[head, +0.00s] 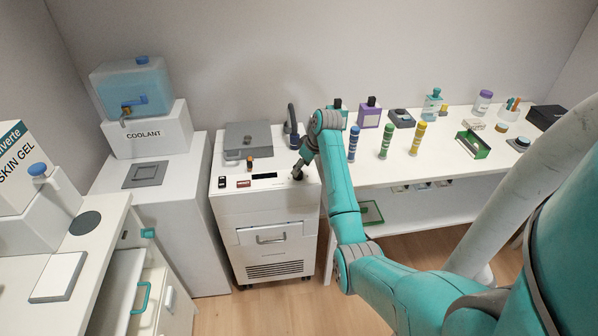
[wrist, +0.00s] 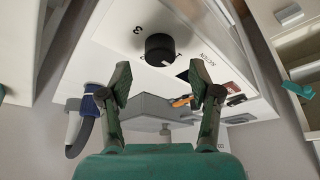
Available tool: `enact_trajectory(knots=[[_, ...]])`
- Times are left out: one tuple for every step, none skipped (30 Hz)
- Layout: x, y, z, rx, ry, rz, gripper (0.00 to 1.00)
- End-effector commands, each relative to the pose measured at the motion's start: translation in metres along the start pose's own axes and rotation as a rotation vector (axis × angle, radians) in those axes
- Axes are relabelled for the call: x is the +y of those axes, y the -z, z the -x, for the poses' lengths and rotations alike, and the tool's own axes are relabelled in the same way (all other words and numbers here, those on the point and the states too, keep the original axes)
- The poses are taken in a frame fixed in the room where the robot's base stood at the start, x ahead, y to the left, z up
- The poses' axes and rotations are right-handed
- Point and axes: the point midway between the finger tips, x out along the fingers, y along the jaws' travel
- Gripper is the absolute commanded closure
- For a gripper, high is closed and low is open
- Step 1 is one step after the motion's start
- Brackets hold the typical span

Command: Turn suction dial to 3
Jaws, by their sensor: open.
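The suction dial (wrist: 160,47) is a round black knob on the white top of the cart (head: 262,205). In the wrist view a printed 3 (wrist: 137,30) stands beside it, upside down, with other small marks and lettering around it. I cannot tell which number the dial points to. My gripper (wrist: 160,68) is open, its two green fingers spread apart, with the dial showing beyond and between the tips. I see nothing held. In the head view my gripper (head: 299,165) is low over the right part of the cart top, and the dial is hard to make out there.
A grey lidded box (head: 247,138) and a dark hose handle (head: 292,118) stand at the back of the cart top. A small orange-tipped item (head: 249,163) and a red switch (head: 244,183) are to the left. A white table (head: 400,175) with bottles adjoins on the right.

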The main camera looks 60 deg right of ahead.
Motion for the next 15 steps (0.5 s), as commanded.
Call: enact_trajectory(knots=[[-0.001,0.000,-0.008,-0.001,0.002,0.000,0.37],[-0.001,0.000,-0.012,-0.002,0.002,0.000,0.37],[0.000,0.000,-0.017,0.000,0.001,0.000,0.37],[0.000,0.000,-0.020,0.000,0.001,0.000,0.37],[0.000,0.000,-0.023,-0.001,0.001,-0.001,0.37],[0.000,0.000,-0.026,0.000,0.001,-0.001,0.37],[0.000,0.000,-0.028,0.001,0.000,-0.001,0.37],[0.000,0.000,-0.029,0.001,0.000,-0.001,0.37],[0.000,0.000,-0.031,0.001,0.000,-0.001,0.37],[0.000,0.000,-0.032,0.001,0.000,-0.001,0.37],[0.000,0.000,-0.033,0.000,0.000,-0.001,0.37],[0.000,0.000,-0.033,0.001,0.000,-0.001,0.37],[0.000,0.000,-0.034,0.001,0.000,-0.001,0.37],[0.000,0.000,-0.034,0.001,0.000,-0.001,0.37],[0.000,0.000,-0.034,0.001,0.000,-0.001,0.37]])
